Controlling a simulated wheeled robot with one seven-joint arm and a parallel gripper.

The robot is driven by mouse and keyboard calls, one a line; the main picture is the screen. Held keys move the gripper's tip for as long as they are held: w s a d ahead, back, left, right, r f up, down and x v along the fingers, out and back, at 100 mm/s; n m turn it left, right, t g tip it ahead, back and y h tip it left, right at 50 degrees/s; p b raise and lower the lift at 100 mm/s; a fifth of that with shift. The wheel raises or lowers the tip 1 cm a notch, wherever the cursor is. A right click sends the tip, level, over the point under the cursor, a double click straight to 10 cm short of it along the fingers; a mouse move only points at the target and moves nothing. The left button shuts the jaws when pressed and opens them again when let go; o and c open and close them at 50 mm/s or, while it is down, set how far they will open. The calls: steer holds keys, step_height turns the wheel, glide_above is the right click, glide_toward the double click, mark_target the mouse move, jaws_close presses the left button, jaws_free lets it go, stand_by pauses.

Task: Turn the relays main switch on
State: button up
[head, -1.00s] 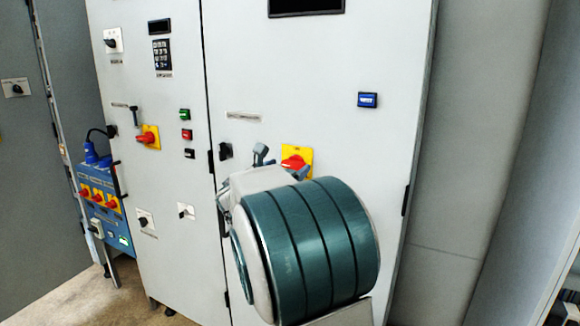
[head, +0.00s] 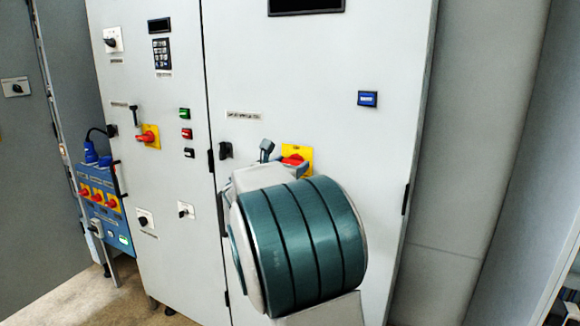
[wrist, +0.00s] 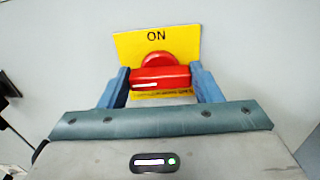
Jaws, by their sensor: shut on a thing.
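The main switch is a red rotary knob (head: 294,160) on a yellow plate (head: 306,152), on the right cabinet door. In the wrist view the red knob (wrist: 160,78) has its bar lying nearly level, and the plate (wrist: 128,46) reads "ON" at its top edge. My gripper (head: 284,162) is at the knob. In the wrist view its two blue-grey fingers stand on the left and right of the knob's bar, shut on its ends (wrist: 160,88). The plate's lower part is partly hidden behind the knob and gripper.
The left door has another red switch (head: 148,137), a keypad (head: 162,54) and several small buttons. A black door handle (head: 225,150) sits left of my gripper. A blue socket box (head: 103,205) stands at the lower left.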

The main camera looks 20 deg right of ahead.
steer(key=shift+f, duration=0.1)
steer(key=m+b, duration=0.8)
steer(key=b, duration=0.2)
steer(key=m+b, duration=0.9)
steer(key=b, duration=0.2)
steer(key=shift+s+d+f, duration=0.1)
steer(key=shift+s+f, duration=0.05)
steer(key=shift+f, duration=0.05)
steer(key=shift+m, duration=0.5)
steer(key=o, duration=1)
steer(key=shift+r, duration=0.1)
